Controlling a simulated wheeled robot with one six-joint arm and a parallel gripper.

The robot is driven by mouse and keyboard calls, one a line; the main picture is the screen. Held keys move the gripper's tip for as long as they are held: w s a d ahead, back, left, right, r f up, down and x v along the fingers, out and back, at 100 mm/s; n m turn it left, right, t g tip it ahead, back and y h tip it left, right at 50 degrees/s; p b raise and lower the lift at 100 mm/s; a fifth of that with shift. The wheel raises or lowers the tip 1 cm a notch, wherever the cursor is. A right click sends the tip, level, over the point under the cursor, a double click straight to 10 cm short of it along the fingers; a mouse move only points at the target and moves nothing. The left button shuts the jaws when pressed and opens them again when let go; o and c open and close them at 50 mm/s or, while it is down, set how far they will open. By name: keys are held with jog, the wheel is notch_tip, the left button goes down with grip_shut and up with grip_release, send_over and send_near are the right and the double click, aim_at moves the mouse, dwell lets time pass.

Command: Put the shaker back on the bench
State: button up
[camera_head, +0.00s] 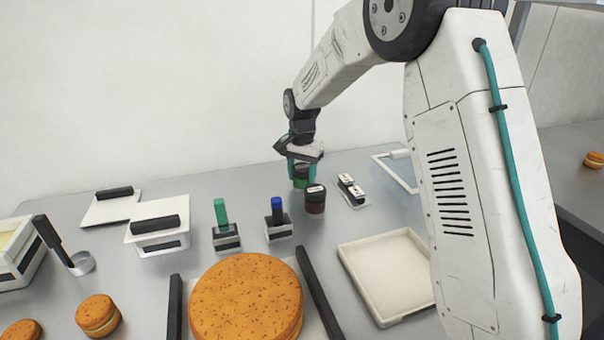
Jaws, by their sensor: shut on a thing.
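My gripper (301,172) is at the back of the bench (375,225), pointing down, with its teal fingers shut on a small shaker (301,183) that shows a green band. The fingers hide much of the shaker's upper part. I cannot tell whether its base touches the bench. A second, dark brown shaker (315,202) with a pale mark on its lid stands upright just in front and to the right of the held one.
A small rack with white-topped pieces (352,190) lies right of the shakers. A cream tray (343,252) is at front right. Green-handled (221,212) and blue-handled (276,208) tools stand left. A large orange-brown cake round (246,297) fills the front.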

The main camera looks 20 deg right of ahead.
aim_at(302, 167)
jog(key=o, duration=1)
jog(key=shift+f, duration=0.1)
jog(key=shift+o, duration=0.2)
notch_tip(302, 167, up, 11)
jog(key=shift+r, duration=0.1)
jog(key=s+d+r+n, duration=0.15)
jog(key=s+r, duration=0.35)
jog(key=s, duration=0.5)
jog(key=s+d+r+n, duration=0.1)
jog(key=s+r+n, duration=0.25)
jog(key=s, duration=0.75)
jog(key=s+f+n, duration=0.2)
jog(key=s, duration=0.9)
jog(key=s+f+n+t, duration=0.1)
jog(key=s+f+n, duration=0.1)
jog(key=s, duration=0.9)
jog(key=shift+d+f, duration=0.35)
jog(key=shift+f, duration=0.2)
